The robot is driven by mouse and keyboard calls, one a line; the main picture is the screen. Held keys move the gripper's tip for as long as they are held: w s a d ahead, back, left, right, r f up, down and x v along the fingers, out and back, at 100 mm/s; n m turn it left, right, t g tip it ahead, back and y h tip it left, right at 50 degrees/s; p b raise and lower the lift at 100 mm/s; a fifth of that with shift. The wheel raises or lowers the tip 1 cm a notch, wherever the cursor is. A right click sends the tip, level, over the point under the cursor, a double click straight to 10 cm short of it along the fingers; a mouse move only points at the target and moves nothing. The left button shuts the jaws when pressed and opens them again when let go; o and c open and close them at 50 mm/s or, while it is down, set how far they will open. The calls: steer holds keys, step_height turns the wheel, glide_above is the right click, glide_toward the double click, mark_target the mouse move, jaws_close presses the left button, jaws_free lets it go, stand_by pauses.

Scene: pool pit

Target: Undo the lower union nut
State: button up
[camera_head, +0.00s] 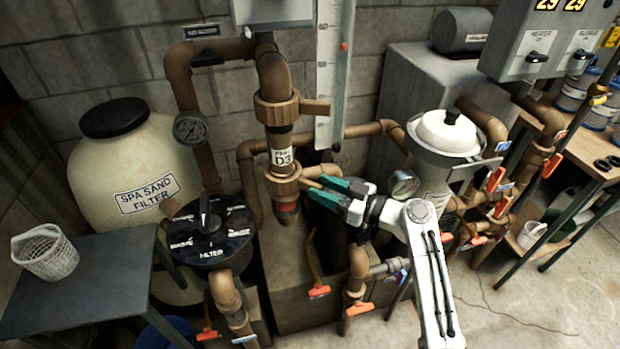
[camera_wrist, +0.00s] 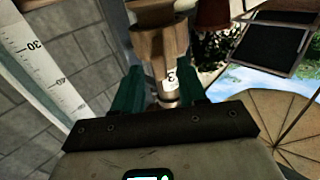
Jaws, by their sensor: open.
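The lower union nut (camera_head: 284,181) is a brown ribbed ring on the vertical pipe, just below the white D3 label (camera_head: 283,157). A brown lug sticks out from its right side. My gripper (camera_head: 314,187) is at this lug with green fingers open, coming from the right. The lug's end appears to lie between the fingertips; whether they touch it is unclear. In the wrist view my green fingers (camera_wrist: 163,92) stand apart on either side of a brown part, with part of the label (camera_wrist: 171,78) showing. Which brown part is the nut is unclear there.
An upper union nut (camera_head: 277,108) with its own lug is higher on the pipe. A white scale board (camera_head: 335,75) stands close behind. A black multiport valve (camera_head: 210,230) is left, a white-lidded canister (camera_head: 445,135) right. Orange-handled valves (camera_head: 319,291) are below.

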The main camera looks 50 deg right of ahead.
mark_target(299, 179)
steer(key=shift+w+a+p, duration=0.2)
steer(key=shift+w, duration=0.8)
steer(key=shift+w+a+p, duration=0.2)
steer(key=shift+w, duration=0.8)
jaws_close()
